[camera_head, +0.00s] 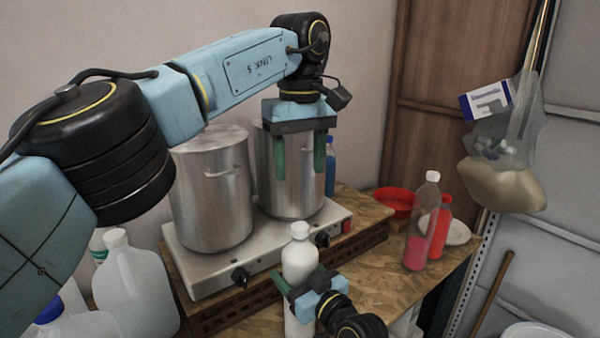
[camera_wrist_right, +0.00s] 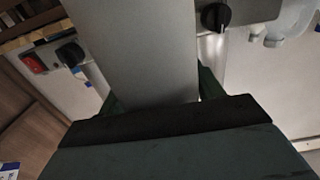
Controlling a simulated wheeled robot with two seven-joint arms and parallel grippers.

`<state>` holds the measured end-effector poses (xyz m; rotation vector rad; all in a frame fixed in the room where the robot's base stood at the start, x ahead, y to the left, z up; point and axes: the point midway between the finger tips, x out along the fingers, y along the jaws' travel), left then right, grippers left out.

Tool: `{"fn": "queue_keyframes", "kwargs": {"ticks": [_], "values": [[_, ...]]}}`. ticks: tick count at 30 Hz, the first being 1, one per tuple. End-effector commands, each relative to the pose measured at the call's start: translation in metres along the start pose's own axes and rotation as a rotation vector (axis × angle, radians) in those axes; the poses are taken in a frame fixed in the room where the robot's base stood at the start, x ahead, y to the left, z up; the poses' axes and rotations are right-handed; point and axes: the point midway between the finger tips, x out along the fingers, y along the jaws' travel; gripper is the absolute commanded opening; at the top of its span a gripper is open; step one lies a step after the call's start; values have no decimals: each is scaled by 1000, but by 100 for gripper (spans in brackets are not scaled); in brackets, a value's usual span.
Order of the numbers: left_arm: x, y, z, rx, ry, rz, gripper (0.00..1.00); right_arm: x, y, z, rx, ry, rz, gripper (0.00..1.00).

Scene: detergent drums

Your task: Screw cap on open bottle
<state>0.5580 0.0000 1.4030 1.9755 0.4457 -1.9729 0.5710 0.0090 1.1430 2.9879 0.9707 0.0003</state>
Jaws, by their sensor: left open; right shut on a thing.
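A white bottle (camera_head: 300,258) stands upright at the front of the wooden bench, before the hot plate. Its narrower white top shows in the head view; I cannot tell whether that is a cap or a bare neck. My right gripper (camera_head: 299,284) is shut on the bottle's body from the front. In the right wrist view the bottle (camera_wrist_right: 140,50) is a grey shape between the green fingers. My left gripper (camera_head: 299,155) is open and empty, fingers pointing down, higher than the bottle and in front of the right pot. I see no loose cap.
Two steel pots (camera_head: 212,200) stand on a hot plate (camera_head: 190,262) behind the bottle. Clear jugs (camera_head: 135,285) are at the left. A part-pink bottle (camera_head: 418,225), a red bottle (camera_head: 440,228) and a red bowl (camera_head: 394,200) are at the right. A bag (camera_head: 503,180) hangs there.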

Motion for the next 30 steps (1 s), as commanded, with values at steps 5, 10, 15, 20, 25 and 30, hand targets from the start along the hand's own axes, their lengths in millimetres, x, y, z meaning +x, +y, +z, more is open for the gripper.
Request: {"fn": "queue_keyframes", "kwargs": {"ticks": [5,10,15,20,25,30], "values": [[0,0,0,1,-1,0,55,0,0,1,0,-2,0,2],[0,0,0,1,-1,0,55,0,0,1,0,-2,0,76],[0,0,0,1,-1,0,55,0,0,1,0,-1,0,92],[0,0,0,1,-1,0,55,0,0,0,0,-1,0,92],[0,0,0,1,-1,0,55,-6,0,1,-1,-1,0,92],[0,0,0,1,-1,0,55,-29,0,1,1,-2,1,92]]}}
